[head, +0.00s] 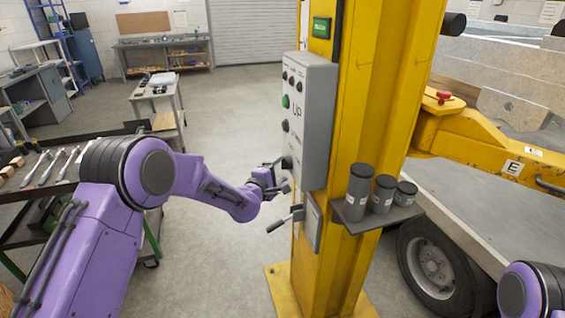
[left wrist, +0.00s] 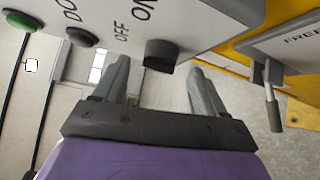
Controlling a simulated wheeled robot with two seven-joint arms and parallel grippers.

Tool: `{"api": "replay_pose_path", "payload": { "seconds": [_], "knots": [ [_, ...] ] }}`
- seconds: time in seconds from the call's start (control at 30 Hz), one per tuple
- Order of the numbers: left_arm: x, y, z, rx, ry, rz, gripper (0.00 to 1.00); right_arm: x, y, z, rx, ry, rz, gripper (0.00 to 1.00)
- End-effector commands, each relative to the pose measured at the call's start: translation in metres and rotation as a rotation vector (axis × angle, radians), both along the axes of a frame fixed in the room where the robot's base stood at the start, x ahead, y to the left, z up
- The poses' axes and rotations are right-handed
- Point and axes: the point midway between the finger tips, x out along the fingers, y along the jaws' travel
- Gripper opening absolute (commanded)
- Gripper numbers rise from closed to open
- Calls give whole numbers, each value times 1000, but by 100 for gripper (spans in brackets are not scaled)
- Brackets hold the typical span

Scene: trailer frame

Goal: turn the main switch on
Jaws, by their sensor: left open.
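The main switch is a black knob (left wrist: 161,54) with OFF and ON lettering beside it. It sits low on the face of a grey control box (head: 318,120) on a yellow post; in the head view the knob (head: 287,162) shows near the box's lower end. My left gripper (head: 281,176) is open at the knob. In the left wrist view its two fingers (left wrist: 160,72) stand apart, one on each side of the knob, with gaps showing and no clear contact. My right gripper is out of view; only part of my right arm shows at lower right.
A lever (head: 286,219) on a small grey box hangs just below the control box. A shelf (head: 385,219) with dark cylinders juts from the post. A green button (head: 286,101) is higher on the panel. A tool bench stands at left; the floor between is clear.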

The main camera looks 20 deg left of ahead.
Motion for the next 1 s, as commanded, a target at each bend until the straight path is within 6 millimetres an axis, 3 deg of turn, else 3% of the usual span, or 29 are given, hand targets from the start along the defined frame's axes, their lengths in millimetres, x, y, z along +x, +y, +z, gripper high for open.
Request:
{"api": "replay_pose_path", "payload": {
  "seconds": [0.2, 0.5, 0.57, 0.67, 0.7, 1.0],
  "knots": [
    [24, -5, -2, 0, 0, 1, 72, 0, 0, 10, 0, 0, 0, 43],
    [27, -5, -3, -1, 1, 1, 72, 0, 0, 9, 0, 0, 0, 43],
    [27, -5, -3, -1, 1, 1, 55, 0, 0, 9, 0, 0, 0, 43],
    [27, -5, -3, -1, 1, 1, 23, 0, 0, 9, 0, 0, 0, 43],
    [27, -5, -3, -1, 1, 1, 18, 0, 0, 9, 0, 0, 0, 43],
    [27, -5, -8, 16, -24, 1, 18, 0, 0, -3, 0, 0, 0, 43]
  ]
}}
